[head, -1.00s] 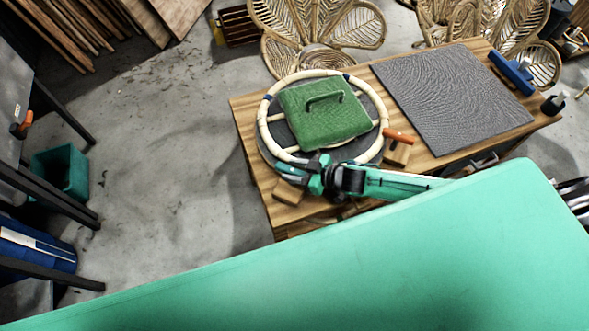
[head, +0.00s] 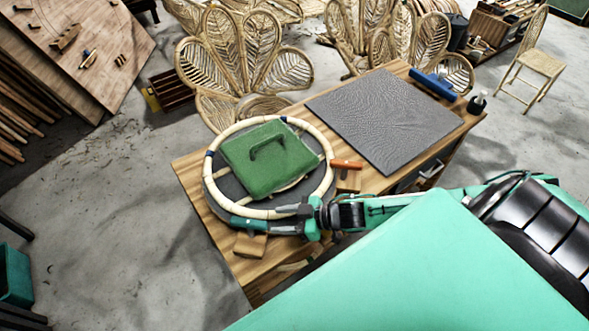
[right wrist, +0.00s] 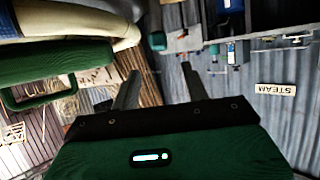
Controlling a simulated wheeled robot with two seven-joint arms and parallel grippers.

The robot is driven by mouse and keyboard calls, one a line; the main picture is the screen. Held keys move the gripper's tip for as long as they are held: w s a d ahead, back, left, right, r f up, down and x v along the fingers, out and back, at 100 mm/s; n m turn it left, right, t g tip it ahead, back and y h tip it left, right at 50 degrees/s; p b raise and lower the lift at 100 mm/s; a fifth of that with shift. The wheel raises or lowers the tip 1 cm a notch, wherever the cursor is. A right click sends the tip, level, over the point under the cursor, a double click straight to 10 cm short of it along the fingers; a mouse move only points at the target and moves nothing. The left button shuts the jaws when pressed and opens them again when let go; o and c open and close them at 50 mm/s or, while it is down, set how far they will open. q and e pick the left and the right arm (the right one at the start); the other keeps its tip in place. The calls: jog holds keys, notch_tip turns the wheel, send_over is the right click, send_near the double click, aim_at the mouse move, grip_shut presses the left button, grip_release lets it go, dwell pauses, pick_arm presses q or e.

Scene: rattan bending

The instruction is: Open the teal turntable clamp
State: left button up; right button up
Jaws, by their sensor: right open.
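A cream rattan ring (head: 326,180) with dark blue bands lies around the grey turntable (head: 222,200) on the wooden bench. A teal piece (head: 246,223), apparently the turntable clamp, sits at the ring's near side; I cannot tell whether it is open or shut. My right gripper (head: 282,219) is open just right of it, at the ring's near right edge, fingers pointing left. In the right wrist view its fingers (right wrist: 162,88) are spread with nothing between them. The ring (right wrist: 110,32) shows there at upper left. My left gripper is not in view.
A green block with a handle (head: 268,172) rests inside the ring. An orange-handled wooden clamp (head: 347,178) is at the right and a wooden block (head: 250,245) at the near edge. A grey mat (head: 385,115) covers the bench's far part. Rattan chairs (head: 240,65) stand behind.

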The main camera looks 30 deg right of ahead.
jog(key=shift+b+v, duration=0.3)
jog(key=shift+v, duration=1.45)
